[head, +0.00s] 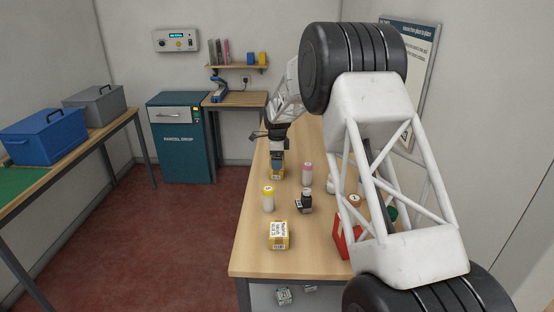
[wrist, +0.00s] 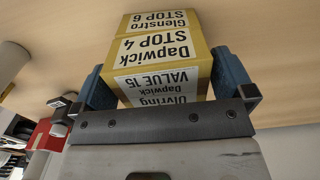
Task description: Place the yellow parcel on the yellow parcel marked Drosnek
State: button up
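My gripper (head: 277,160) is at the far part of the wooden counter. In the wrist view its two blue fingers (wrist: 165,82) press the sides of a yellow parcel (wrist: 160,52) with white labels reading "Dapwick STOP 4" and "Ulvring Dapwick VALUE 15". A yellow face with a label "Glenstro STOP 6" (wrist: 160,22) lies directly beyond it; I cannot tell whether it is a second parcel underneath. In the head view yellow (head: 277,175) shows below the fingers. Another yellow parcel (head: 278,238) sits alone near the counter's front edge; its label is too small to read. No "Drosnek" is legible.
A red box (head: 345,240) is at the right, partly hidden by my arm. Bare counter (head: 250,240) lies left of the near parcel.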

notch_tip(320, 180, up, 12)
jog(key=shift+r, duration=0.15)
dwell(0.7)
dwell(0.8)
jog(key=s+d+r+n, duration=0.3)
jog(key=s+d+r, duration=0.2)
jog(key=s, duration=0.5)
jog(key=s+d+r+n+t, duration=0.15)
jog(key=s+d+r, duration=0.3)
jog(key=s, duration=0.55)
jog(key=s+d+r+n, duration=0.4)
jog(key=s+d, duration=0.1)
jog(key=s, duration=0.5)
jog(key=s+d+f+n, duration=0.2)
jog(key=s+n, duration=0.1)
jog(key=s, duration=0.9)
jog(key=s+d+f+n, duration=0.3)
jog(key=s, duration=0.9)
jog(key=s+d+f+n+t, duration=0.1)
jog(key=s+d+f+n, duration=0.2)
jog(key=s, duration=0.9)
jog(key=shift+s+d, duration=0.2)
jog(key=shift+s, duration=0.05)
